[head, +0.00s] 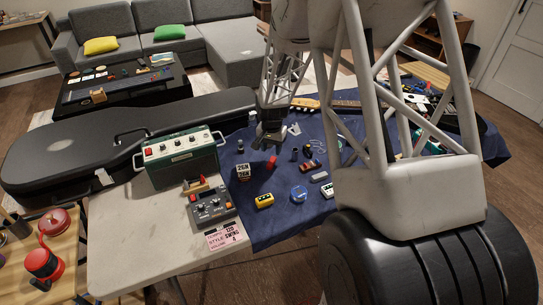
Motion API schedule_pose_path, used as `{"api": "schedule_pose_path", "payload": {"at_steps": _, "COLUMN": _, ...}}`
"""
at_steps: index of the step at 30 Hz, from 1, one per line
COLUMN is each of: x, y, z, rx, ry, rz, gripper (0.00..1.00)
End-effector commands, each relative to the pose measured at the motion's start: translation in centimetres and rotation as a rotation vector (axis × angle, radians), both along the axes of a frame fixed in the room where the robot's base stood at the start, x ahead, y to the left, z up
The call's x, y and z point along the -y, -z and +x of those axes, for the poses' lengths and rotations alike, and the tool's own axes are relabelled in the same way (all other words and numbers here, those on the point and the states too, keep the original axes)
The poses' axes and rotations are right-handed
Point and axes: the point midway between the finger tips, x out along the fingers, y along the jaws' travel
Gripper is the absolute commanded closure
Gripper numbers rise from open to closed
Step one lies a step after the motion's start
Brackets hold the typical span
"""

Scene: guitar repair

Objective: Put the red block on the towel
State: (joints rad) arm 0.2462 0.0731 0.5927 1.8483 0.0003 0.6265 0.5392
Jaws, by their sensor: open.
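A small red block (271,161) shows just below my gripper (268,147), over the dark blue cloth. I cannot tell if it touches the cloth or the fingers. The dark blue cloth (262,222) is spread over the right part of the table and is the only towel-like thing I can make out. My gripper points down with its fingers apart. A darker red-brown piece (307,168) lies on the cloth further right.
A green amplifier box (180,158) and a grey pedal unit (211,207) stand left of the cloth. A black guitar case (75,150) lies behind. My arm hides the cloth's right part.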

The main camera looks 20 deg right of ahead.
Motion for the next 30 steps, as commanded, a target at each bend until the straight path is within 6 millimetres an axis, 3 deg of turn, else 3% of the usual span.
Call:
{"api": "schedule_pose_path", "payload": {"at_steps": 6, "x": 0.0, "y": -3.5, "z": 0.0, "rx": 0.001, "ry": 0.000, "rz": 0.000, "gripper": 0.52}}
{"api": "schedule_pose_path", "payload": {"at_steps": 12, "x": 0.0, "y": -5.2, "z": 0.0, "rx": -0.001, "ry": 0.000, "rz": 0.001, "gripper": 0.52}}
{"api": "schedule_pose_path", "payload": {"at_steps": 30, "x": 0.0, "y": -5.8, "z": 0.0, "rx": -0.001, "ry": 0.000, "rz": 0.001, "gripper": 0.52}}
